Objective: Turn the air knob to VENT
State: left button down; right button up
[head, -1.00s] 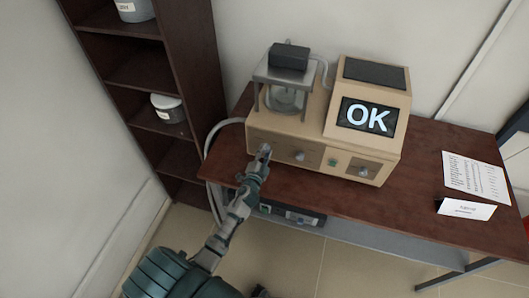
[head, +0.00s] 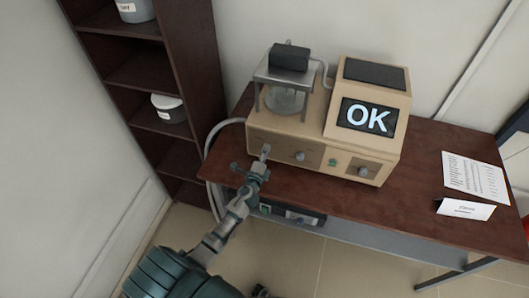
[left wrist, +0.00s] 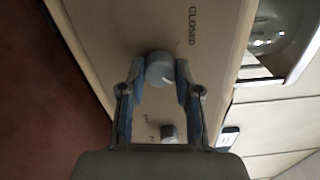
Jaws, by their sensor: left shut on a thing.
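A beige machine (head: 312,120) stands on the table with a screen (head: 366,118) reading OK. Its front panel carries a middle knob (head: 300,156) and a right knob (head: 362,171). My left gripper (head: 264,153) is at the left part of this panel and covers what it holds there. In the left wrist view, its two fingers (left wrist: 160,82) are shut on a round grey knob (left wrist: 159,68), one on each side. The word CLOSED is printed beside this knob. A smaller dark knob (left wrist: 168,132) shows nearer the wrist.
A glass vessel (head: 285,99) sits under a metal frame on the machine. The brown table (head: 420,200) is bare right of the machine, up to a folded card (head: 465,209) and a printed sheet (head: 475,178). A dark shelf (head: 190,70) stands at left, beside a hose (head: 210,165).

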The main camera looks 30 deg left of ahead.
pick_arm(q)
jog(key=shift+s+d+f+m, duration=0.1)
jog(key=shift+d+f+m, duration=0.1)
jog(key=shift+f+m, duration=0.15)
jog(key=c, duration=0.8)
grip_release()
jog(key=shift+f, duration=0.1)
jog(key=shift+r, duration=0.2)
jog(key=v, duration=1.2)
jog(key=shift+a+f, duration=0.1)
